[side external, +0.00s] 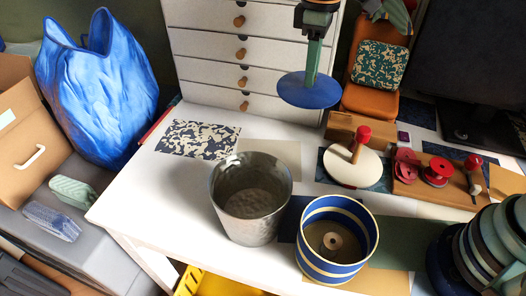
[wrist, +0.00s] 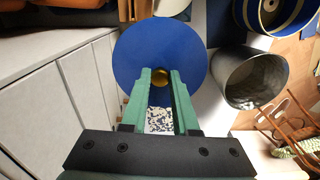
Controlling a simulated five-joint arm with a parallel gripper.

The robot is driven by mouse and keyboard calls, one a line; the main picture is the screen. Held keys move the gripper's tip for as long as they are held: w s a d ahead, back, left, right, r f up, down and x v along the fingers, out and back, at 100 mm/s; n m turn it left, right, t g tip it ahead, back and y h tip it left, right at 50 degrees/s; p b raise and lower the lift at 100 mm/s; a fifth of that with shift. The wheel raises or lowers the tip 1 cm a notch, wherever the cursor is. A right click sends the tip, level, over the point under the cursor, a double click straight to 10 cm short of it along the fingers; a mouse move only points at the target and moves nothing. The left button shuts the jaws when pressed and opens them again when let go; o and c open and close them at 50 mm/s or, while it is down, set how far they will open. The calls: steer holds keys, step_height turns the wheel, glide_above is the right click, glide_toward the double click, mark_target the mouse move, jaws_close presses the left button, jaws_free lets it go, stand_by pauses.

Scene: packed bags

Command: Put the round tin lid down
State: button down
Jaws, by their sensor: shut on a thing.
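The round tin lid (side external: 309,90) is a flat blue disc held in the air in front of the white drawers. My gripper (side external: 312,70) points down and is shut on the lid from above. In the wrist view the green fingers of my gripper (wrist: 160,78) close around a small gold knob at the middle of the blue lid (wrist: 140,48). The blue and cream striped tin (side external: 337,240) stands open at the table's front edge, a pale round piece inside. It also shows at the top right of the wrist view (wrist: 283,22).
A grey metal bucket (side external: 250,205) stands left of the striped tin. A patterned mat (side external: 198,139) lies at the back left. A white disc with a red knob (side external: 352,167) and red spools (side external: 437,171) lie right. White table (side external: 150,190) is clear at left.

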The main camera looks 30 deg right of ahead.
steer(key=w+a+f, duration=0.1)
steer(key=w+a, duration=0.2)
steer(key=a, duration=0.9)
glide_above(203, 193)
steer(key=w+d, duration=0.3)
steer(key=shift+n, duration=0.3)
step_height(203, 193, down, 16)
steer(key=shift+s+a+r, duration=0.1)
steer(key=shift+s+a, duration=1.25)
steer(key=shift+s+a+f, duration=0.15)
steer(key=shift+s+f, duration=0.05)
steer(key=shift+f, duration=0.5)
